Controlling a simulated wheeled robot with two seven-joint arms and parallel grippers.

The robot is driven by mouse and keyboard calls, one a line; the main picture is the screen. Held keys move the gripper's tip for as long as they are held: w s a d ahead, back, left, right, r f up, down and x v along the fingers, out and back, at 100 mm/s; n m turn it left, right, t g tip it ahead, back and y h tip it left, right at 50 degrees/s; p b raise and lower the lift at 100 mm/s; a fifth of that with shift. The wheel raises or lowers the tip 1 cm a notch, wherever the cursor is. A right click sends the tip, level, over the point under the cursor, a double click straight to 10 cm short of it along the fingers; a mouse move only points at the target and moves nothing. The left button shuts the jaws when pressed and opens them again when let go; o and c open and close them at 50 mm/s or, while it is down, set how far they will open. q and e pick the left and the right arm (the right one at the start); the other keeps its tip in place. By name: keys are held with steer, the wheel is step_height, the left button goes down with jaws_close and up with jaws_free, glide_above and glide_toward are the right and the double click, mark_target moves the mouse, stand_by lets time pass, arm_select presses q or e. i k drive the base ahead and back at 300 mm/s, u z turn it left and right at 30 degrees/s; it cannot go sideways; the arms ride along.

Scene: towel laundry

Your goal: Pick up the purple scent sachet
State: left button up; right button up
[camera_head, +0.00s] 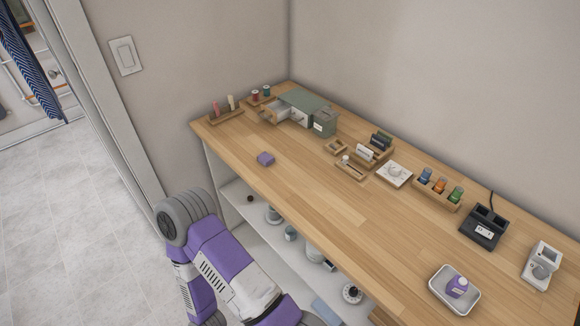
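A small purple block-like item (266,159), which looks like the scent sachet, lies flat on the wooden counter (300,185) near its front edge, left of the middle. Nothing touches it and bare wood surrounds it. A purple and white arm of mine is in the lower left, in front of the counter and below the sachet, apart from it. No fingertips show on this arm, and neither of my grippers is in view.
A metal tray (437,283) with a purple bottle (457,287) stands at the lower right. A drawer box (307,106), a rack of coloured jars (433,189), a black device (484,228) and a white device (542,265) stand along the back and right. A lower shelf (247,208) holds several items.

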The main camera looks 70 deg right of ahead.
mark_target(266, 158)
steer(key=k, duration=0.35)
steer(key=z, duration=0.9)
